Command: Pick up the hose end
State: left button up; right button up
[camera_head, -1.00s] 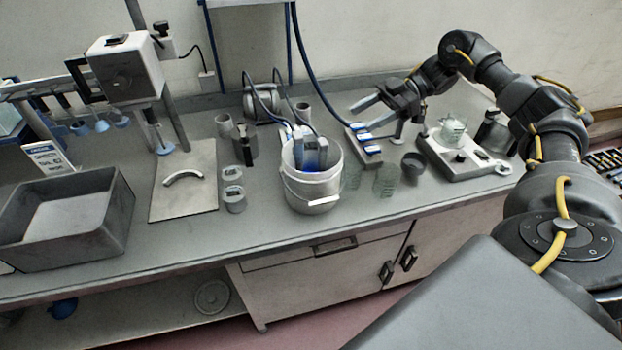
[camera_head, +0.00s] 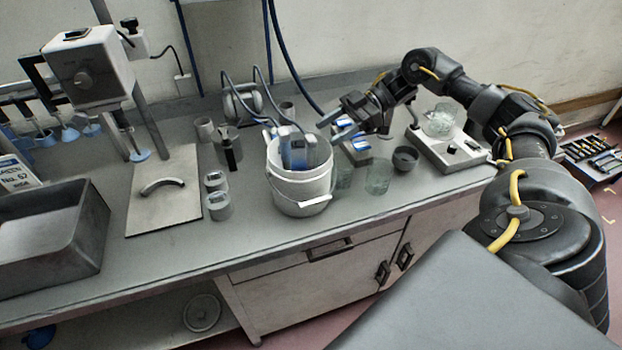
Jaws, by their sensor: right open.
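A dark blue hose (camera_head: 284,58) hangs down from the top of the picture and runs to the bench behind my right gripper. Its lower end is hidden by the fingers. My right gripper (camera_head: 325,131) is open, with its fingers pointing left, just right of the white bucket and over a small block with blue parts (camera_head: 357,149). Whether a finger touches the hose I cannot tell. My left gripper is out of view.
A white bucket (camera_head: 300,193) with blue-topped devices stands left of the gripper. Glass beakers (camera_head: 379,178), a dark cup (camera_head: 405,158) and a hotplate (camera_head: 450,153) stand nearby. A grey tray (camera_head: 85,235) and a stand with a metal plate (camera_head: 150,215) are on the left.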

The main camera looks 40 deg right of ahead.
aim_at(312, 143)
jog(key=shift+w+a+f, duration=0.15)
jog(key=shift+a, duration=0.3)
jog(key=shift+a+f+p, duration=0.1)
jog(key=shift+a+p, duration=0.2)
jog(key=shift+p, duration=0.05)
jog(key=p+x, duration=0.1)
jog(key=x, duration=0.2)
jog(key=shift+w+a+f+p, duration=0.15)
jog(key=shift+w+f+p, duration=0.15)
jog(key=shift+p, duration=0.1)
jog(key=shift+w+a+f, duration=0.1)
jog(key=shift+a+f, duration=0.15)
jog(key=shift+a, duration=0.15)
grip_shut()
